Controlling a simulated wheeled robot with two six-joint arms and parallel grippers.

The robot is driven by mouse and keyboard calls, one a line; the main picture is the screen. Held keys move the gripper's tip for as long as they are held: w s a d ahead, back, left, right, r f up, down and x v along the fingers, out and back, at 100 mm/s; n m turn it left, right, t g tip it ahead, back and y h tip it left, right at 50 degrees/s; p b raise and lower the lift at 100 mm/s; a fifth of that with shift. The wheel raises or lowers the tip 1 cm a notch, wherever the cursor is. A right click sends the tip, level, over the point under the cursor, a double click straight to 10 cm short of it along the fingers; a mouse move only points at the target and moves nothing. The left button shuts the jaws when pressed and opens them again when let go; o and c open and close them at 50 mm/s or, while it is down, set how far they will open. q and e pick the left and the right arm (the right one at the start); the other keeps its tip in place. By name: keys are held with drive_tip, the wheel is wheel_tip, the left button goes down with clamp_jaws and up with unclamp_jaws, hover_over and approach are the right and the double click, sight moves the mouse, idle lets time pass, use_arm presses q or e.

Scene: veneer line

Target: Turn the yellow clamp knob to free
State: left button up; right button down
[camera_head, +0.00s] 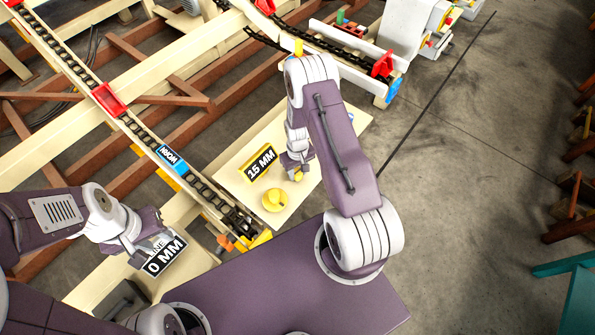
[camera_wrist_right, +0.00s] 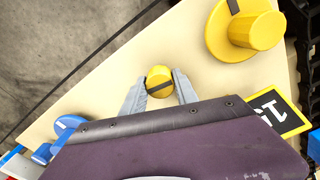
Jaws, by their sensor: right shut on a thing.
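A small yellow knob (camera_wrist_right: 159,80) with a dark line across its top stands on a cream panel (camera_head: 233,182). My right gripper (camera_wrist_right: 157,92) is shut on it, one grey finger on each side. In the head view, my right gripper (camera_head: 297,172) reaches down to this knob from above. A larger yellow knob (camera_wrist_right: 258,32), also with a dark mark, stands apart on the same panel; it also shows in the head view (camera_head: 274,200). My left gripper (camera_head: 148,250) is at a sign reading 0 MM (camera_head: 166,257); its fingertips are unclear there.
A black 15 MM plate (camera_head: 261,163) with a yellow frame stands beside the knobs. A blue-handled part (camera_wrist_right: 62,135) is at the panel's edge. A dark chain track (camera_head: 140,130) with red and blue pieces runs along the left. Bare floor (camera_head: 470,150) lies to the right.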

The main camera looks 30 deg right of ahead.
sight(298, 171)
drive_tip(key=shift+n, duration=1)
drive_tip(key=c, duration=0.9)
unclamp_jaws()
drive_tip(key=shift+c, duration=0.2)
wheel_tip(298, 171, up, 9)
drive_tip(key=shift+r+p, duration=0.1)
drive_tip(key=shift+p, duration=0.25)
